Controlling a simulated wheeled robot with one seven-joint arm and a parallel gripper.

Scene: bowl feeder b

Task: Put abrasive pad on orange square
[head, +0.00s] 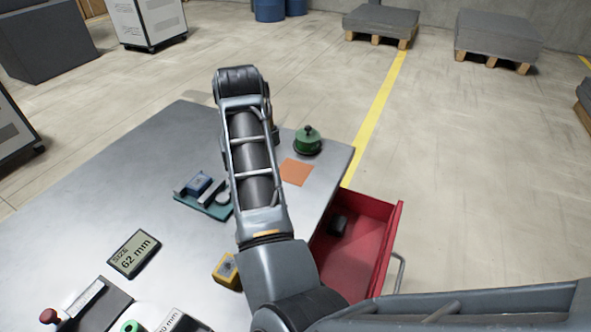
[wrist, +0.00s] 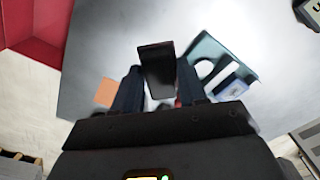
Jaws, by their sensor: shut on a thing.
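The orange square (head: 297,172) lies flat on the grey table near its right edge; it also shows in the wrist view (wrist: 105,93), left of the fingers. In the wrist view my gripper (wrist: 157,82) is shut on a dark, flat-faced block, which I take to be the abrasive pad (wrist: 157,65). The pad sticks out past the fingertips, above the table and apart from the square. In the head view my arm hides the gripper and the pad.
The open red drawer (head: 377,206) holds a dark item (head: 338,224). A green lidded pot (head: 308,140) stands just behind the square. A teal fixture (head: 215,208) with a blue block, a yellow box (head: 226,269) and a size display (head: 134,253) stand left of my arm.

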